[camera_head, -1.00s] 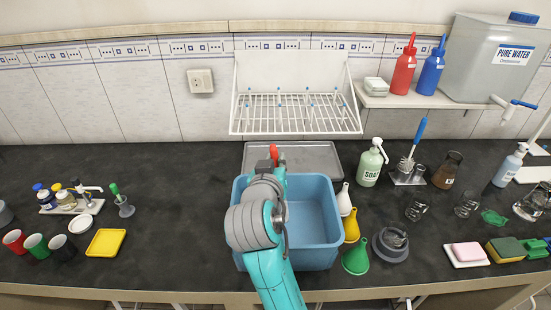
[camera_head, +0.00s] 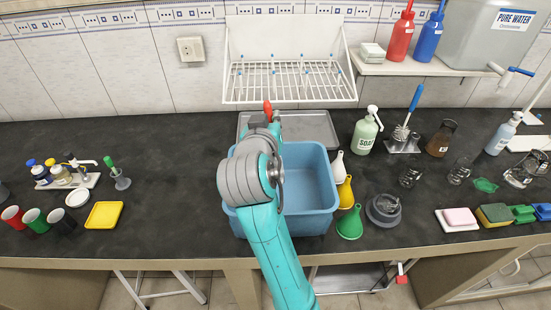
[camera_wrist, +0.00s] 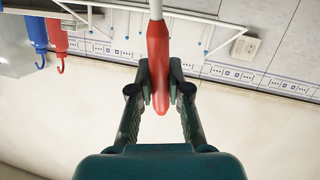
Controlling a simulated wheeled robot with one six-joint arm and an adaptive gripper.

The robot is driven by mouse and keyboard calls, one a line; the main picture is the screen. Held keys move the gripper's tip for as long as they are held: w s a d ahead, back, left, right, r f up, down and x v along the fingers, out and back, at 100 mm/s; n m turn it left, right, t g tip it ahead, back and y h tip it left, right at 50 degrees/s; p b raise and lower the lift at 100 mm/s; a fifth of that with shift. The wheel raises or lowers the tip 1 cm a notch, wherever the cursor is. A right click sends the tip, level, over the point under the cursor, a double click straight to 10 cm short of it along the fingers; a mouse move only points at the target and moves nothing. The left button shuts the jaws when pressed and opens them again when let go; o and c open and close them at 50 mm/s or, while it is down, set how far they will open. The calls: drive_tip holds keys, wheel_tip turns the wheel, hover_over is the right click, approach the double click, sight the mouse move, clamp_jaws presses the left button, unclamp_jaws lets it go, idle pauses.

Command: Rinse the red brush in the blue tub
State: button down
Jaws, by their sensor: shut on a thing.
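My gripper (camera_wrist: 160,92) is shut on the red handle of the red brush (camera_wrist: 159,50) in the wrist view. A pale shaft runs on from the handle to the top edge of that view. In the head view the red handle tip (camera_head: 267,110) stands up just beyond my arm, over the back left of the blue tub. My arm hides the gripper's jaws there. The blue tub (camera_head: 312,222) stands at the counter's front middle. Its right part looks empty; my arm covers its left part. The brush head is hidden, so I cannot tell whether it is inside the tub.
A grey tray (camera_head: 310,125) lies behind the tub under a white wire rack (camera_head: 290,80). White, yellow and green funnels (camera_head: 350,223) stand close to the tub's right side. A soap bottle (camera_head: 367,132) is at back right.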

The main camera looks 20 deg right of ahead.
drive_tip(key=shift+r, duration=3.45)
drive_tip(key=shift+r, duration=2)
